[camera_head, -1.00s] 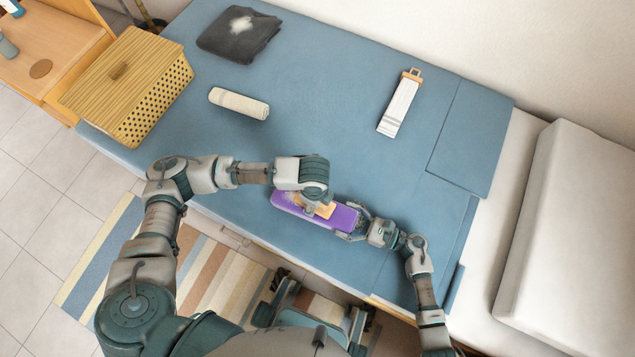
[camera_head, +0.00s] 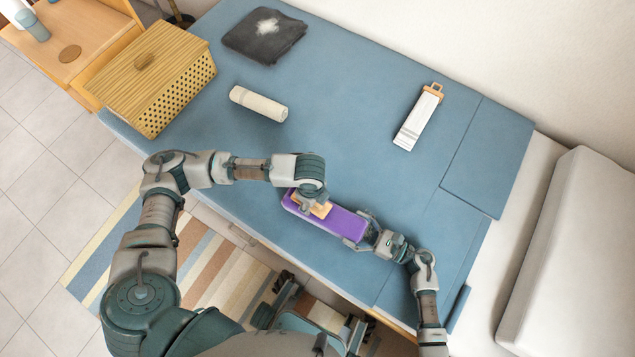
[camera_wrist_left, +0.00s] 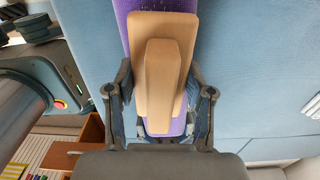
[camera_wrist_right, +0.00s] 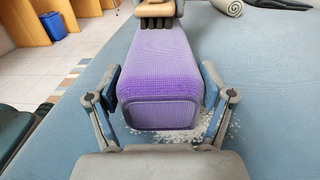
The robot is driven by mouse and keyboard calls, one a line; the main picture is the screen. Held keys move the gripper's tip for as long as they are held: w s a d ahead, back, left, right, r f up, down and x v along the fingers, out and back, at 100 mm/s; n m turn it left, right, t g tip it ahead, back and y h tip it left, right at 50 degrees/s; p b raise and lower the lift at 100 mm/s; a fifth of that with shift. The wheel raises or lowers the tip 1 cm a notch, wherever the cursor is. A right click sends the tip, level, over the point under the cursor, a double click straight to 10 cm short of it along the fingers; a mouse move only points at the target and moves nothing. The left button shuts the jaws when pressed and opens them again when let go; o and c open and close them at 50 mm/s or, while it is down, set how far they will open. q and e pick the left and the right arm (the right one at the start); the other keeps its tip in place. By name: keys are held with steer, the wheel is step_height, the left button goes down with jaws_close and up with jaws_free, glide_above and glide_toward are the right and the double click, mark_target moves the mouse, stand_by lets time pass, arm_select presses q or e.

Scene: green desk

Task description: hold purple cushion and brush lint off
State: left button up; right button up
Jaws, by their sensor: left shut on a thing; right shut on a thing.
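The purple cushion (camera_head: 341,222) lies along the front part of the blue desk top. My right gripper (camera_head: 363,232) is shut on its right end; in the right wrist view the fingers flank the cushion (camera_wrist_right: 162,75). My left gripper (camera_head: 311,205) is shut on a wooden brush (camera_head: 322,210), which rests over the cushion's left part. In the left wrist view the brush (camera_wrist_left: 160,70) lies along the cushion (camera_wrist_left: 125,12) between the fingers. White lint specks (camera_wrist_right: 215,130) lie on the blue surface beside the cushion's near end in the right wrist view.
A lidded wicker basket (camera_head: 150,80) stands at the left. A rolled cream towel (camera_head: 258,103), a dark folded cloth with a white patch (camera_head: 264,36) and a white strip with a tan handle (camera_head: 418,117) lie farther back. The desk's middle is clear.

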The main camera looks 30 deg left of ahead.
arm_select(q)
steer(key=shift+a, duration=0.25)
steer(key=shift+a, duration=1.25)
steer(key=shift+a+f, duration=0.1)
steer(key=shift+a, duration=1.25)
steer(key=shift+s, duration=0.1)
steer(key=shift+d, duration=1.4)
steer(key=shift+d, duration=1.35)
